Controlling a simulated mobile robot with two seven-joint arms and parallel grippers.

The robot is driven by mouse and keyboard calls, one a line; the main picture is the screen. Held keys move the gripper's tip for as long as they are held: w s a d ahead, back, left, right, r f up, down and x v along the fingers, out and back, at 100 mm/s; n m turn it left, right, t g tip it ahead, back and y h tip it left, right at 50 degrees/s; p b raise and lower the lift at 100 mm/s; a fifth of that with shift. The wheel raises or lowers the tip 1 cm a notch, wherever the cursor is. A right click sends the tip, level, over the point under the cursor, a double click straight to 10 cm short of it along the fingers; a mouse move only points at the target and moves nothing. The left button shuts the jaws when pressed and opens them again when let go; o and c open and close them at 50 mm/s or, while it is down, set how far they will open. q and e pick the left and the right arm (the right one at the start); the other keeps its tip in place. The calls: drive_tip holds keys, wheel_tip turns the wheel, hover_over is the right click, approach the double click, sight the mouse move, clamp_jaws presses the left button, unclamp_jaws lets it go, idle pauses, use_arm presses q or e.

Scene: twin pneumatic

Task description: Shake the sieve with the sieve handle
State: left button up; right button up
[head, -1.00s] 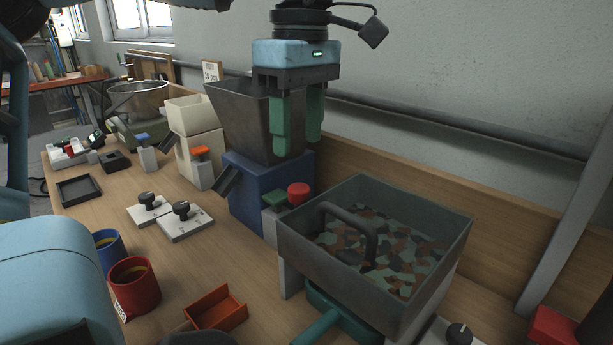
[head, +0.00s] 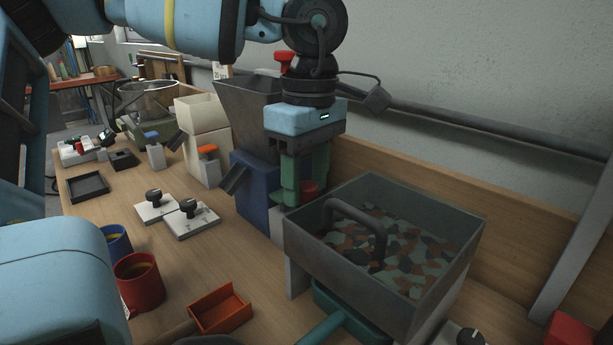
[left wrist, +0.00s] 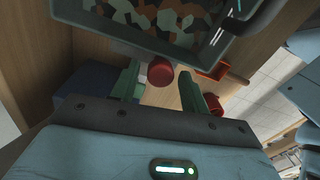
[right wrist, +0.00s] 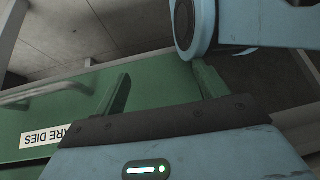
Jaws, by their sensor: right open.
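The sieve (head: 400,297) is a grey open box holding flat brown, green and black pieces, in the right half of the head view. Its dark arched sieve handle (head: 343,207) stands over the near left part. In the left wrist view the sieve (left wrist: 128,48) is at the top, with part of the handle (left wrist: 262,18) at upper right. My left gripper (head: 305,190) points down, open and empty, left of and behind the sieve, apart from the handle. A red knob (left wrist: 160,72) shows between its fingers (left wrist: 160,92). My right gripper (right wrist: 162,88) is open and empty before a green panel.
A blue machine with a grey hopper (head: 247,105) stands behind my left gripper. A teal scoop (head: 340,310) lies under the sieve. An orange tray (head: 218,308) and red cup (head: 138,283) are front left. The green panel (right wrist: 50,125) bears a label.

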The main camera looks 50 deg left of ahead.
use_arm(q)
clamp_jaws()
use_arm(e)
drive_tip(key=shift+s, duration=0.45)
use_arm(q)
drive_tip(key=s+p, duration=0.1)
drive_tip(key=s, duration=0.5)
drive_tip(key=shift+s+d, duration=0.25)
drive_tip(key=shift+d, duration=0.1)
use_arm(e)
drive_tip(key=shift+w+r, duration=0.1)
drive_tip(key=shift+r, duration=0.4)
use_arm(q)
drive_tip(key=shift+o, duration=0.9)
unclamp_jaws()
